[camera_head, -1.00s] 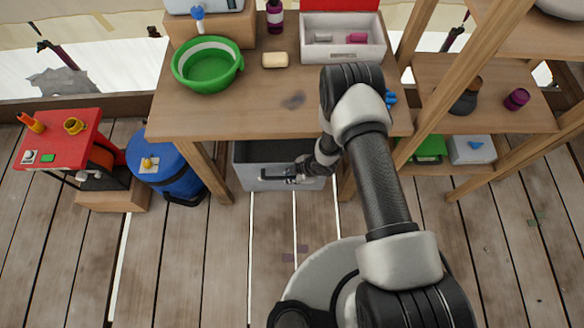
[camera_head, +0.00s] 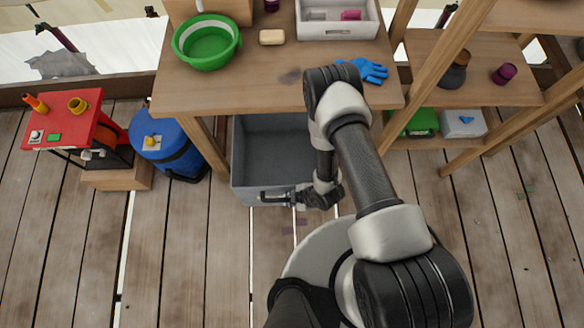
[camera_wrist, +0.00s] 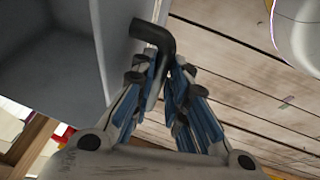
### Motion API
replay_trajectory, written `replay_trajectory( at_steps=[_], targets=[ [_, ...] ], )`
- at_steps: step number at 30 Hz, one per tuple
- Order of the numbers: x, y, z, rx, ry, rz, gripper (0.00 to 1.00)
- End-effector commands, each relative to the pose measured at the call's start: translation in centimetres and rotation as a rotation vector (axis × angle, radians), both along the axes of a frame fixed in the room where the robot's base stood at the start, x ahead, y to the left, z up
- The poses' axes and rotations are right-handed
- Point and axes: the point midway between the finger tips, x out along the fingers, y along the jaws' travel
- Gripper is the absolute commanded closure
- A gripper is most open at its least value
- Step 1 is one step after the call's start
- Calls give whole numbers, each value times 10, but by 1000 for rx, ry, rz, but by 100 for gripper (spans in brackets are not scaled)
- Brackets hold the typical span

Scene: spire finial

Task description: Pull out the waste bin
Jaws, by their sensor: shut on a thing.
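The waste bin (camera_head: 239,160) is a grey open-topped box under the wooden table, and much of its empty inside shows in front of the table's edge. It also shows in the wrist view (camera_wrist: 99,55), with a black bent handle (camera_wrist: 152,34) on its front wall. My gripper (camera_head: 268,197) is at the front of the bin. In the wrist view its blue-padded fingers (camera_wrist: 166,88) are closed around the handle. In the head view the fingertips are small, and the handle is partly hidden by them.
The wooden table (camera_head: 250,91) bears a green bowl (camera_head: 207,42), a soap bar (camera_head: 272,37) and blue gloves (camera_head: 370,70). A blue canister (camera_head: 168,148) and a red-topped stand (camera_head: 62,120) are at the left. Shelves stand at the right. The plank floor (camera_head: 215,260) in front is mostly clear.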

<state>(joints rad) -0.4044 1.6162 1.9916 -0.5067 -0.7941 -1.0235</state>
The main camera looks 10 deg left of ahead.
Motion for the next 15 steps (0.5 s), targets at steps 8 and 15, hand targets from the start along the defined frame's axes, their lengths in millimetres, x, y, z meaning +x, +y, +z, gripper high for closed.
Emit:
replay_trajectory(
  at_steps=[8,15],
  targets=[
    [0,0,0,2,0,0,100],
    [0,0,0,1,0,0,77]
  ],
)
